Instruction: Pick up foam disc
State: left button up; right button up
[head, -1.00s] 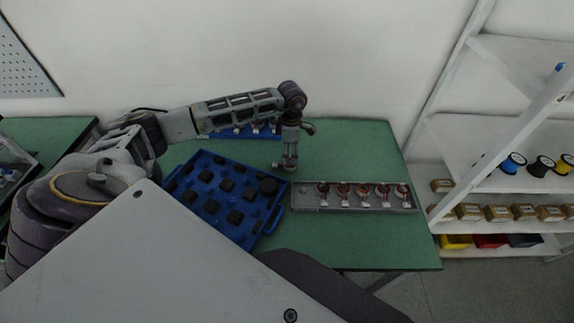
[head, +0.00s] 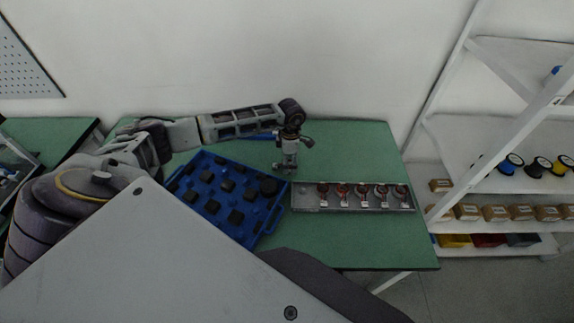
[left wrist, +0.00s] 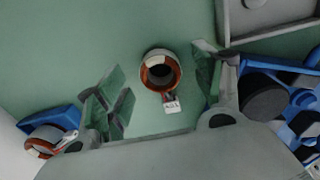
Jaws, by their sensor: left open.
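A round black disc (head: 269,186), which looks like the foam disc, lies at the right corner of the blue tray (head: 240,238). It also shows in the left wrist view (left wrist: 265,98), right of my fingers. My left gripper (head: 284,171) is open above the green table, just behind and right of that disc. In the left wrist view its fingers (left wrist: 158,86) are spread, with a copper-wound stator (left wrist: 148,76) with a white tag seen between them, apart from both. I cannot tell the height of the fingers. My right gripper is not in view.
Several dark square blocks (head: 236,217) sit in the blue tray. A grey tray (head: 340,208) with a row of stators stands to the right. A second blue holder (left wrist: 50,115) with a stator is behind. A shelf rack (head: 505,150) stands right. The table's back right is clear.

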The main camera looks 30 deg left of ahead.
pick_arm(q)
jog(key=shift+f, duration=0.5)
jog(key=c, duration=1.3)
jog(key=shift+r, duration=0.15)
jog(key=shift+r+b, duration=0.75)
jog(key=shift+r, duration=4.2)
